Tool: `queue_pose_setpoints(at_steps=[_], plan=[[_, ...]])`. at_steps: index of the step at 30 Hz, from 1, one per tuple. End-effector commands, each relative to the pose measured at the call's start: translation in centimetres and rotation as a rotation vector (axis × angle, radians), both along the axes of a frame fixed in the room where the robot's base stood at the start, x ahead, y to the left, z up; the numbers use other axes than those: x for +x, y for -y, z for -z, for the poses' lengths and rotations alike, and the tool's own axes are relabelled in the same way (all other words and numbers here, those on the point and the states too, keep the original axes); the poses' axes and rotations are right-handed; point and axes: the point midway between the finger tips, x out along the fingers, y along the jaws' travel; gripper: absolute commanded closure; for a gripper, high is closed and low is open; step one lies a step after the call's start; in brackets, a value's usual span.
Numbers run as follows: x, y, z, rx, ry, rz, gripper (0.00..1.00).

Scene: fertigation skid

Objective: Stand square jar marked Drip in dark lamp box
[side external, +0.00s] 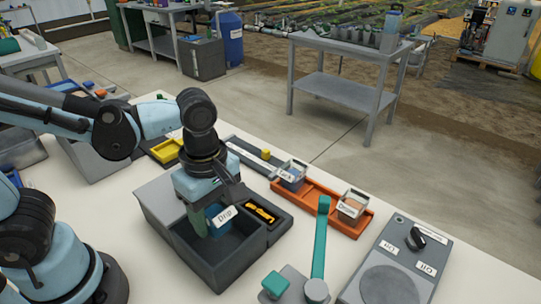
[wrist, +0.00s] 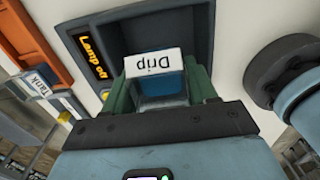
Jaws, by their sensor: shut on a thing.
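The square jar marked Drip (side external: 213,213) has blue contents and a white label. It also shows in the wrist view (wrist: 165,84), between the two green fingers. My gripper (side external: 208,220) is shut on it and points down, and it also shows in the wrist view (wrist: 160,88). The dark lamp box (side external: 222,274) is open-topped, and the jar is at its opening, looking upright. Whether the jar touches the box floor cannot be told. In the wrist view the box (wrist: 205,28) lies beyond the jar, with a yellow "Lamp off" display (wrist: 92,58).
An orange tray (side external: 318,198) to the right holds two labelled square jars, one (side external: 291,176) and another (side external: 351,206). A teal lever (side external: 321,245) stands close right of the box. A grey knob panel (side external: 395,265) is at the right. A yellow bin (side external: 166,151) is behind.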

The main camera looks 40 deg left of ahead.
Motion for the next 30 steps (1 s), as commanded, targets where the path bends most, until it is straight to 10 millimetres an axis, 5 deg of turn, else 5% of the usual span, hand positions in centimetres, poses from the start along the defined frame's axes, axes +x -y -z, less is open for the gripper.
queue_pose_setpoints(at_steps=[18,30], plan=[[0.0,0.0,5.4,0.0,0.0,0.001,0.76],[0.0,0.0,6.6,0.0,0.0,0.001,0.76]])
